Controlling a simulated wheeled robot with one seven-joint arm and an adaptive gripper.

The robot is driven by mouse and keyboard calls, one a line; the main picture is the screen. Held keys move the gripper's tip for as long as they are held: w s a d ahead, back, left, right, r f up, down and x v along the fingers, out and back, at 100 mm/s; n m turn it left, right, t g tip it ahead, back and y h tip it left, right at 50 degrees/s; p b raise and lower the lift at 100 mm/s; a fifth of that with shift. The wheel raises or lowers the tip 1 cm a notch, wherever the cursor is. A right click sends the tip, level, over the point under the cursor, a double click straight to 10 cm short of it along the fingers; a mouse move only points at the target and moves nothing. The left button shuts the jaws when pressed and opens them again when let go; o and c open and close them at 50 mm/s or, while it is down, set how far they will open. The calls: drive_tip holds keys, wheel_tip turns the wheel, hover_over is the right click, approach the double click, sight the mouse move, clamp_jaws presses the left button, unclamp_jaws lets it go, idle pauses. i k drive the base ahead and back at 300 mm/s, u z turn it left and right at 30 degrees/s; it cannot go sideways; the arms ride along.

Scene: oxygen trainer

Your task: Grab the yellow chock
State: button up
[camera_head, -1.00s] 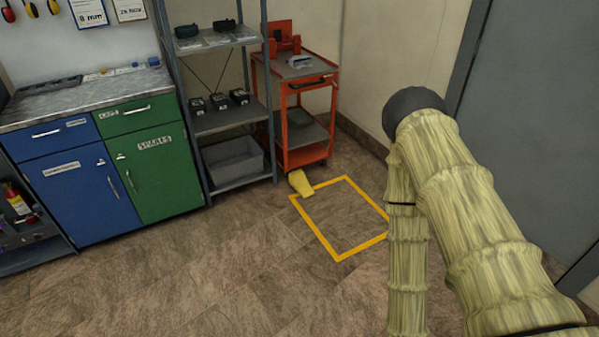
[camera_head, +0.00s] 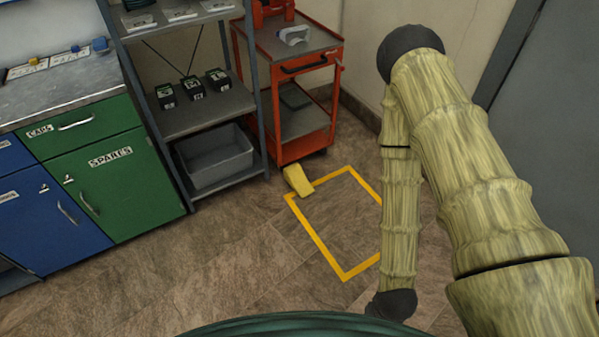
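The yellow chock (camera_head: 298,180) lies on the floor in the head view, at the upper left corner of a yellow floor outline (camera_head: 318,238). It is in front of the orange cart (camera_head: 303,125). My arm shows at the right, bent, with its lower part reaching down to a dark end near the bottom. My gripper's fingers do not show. The arm is apart from the chock in the picture, to its right.
A grey shelf (camera_head: 228,107) with a grey bin (camera_head: 215,158) stands left of the cart. Blue and green cabinets (camera_head: 110,185) stand farther left. A grey door (camera_head: 545,140) is at the right. The floor before the chock is clear.

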sight(294, 175)
drive_tip(key=z, duration=0.15)
drive_tip(key=k, duration=0.6)
drive_tip(key=u, duration=0.65)
drive_tip(key=i, duration=1)
drive_tip(key=u, duration=0.4)
drive_tip(key=i, duration=1.35)
drive_tip(key=z, duration=1.2)
drive_tip(key=i, duration=0.75)
drive_tip(key=z, duration=0.65)
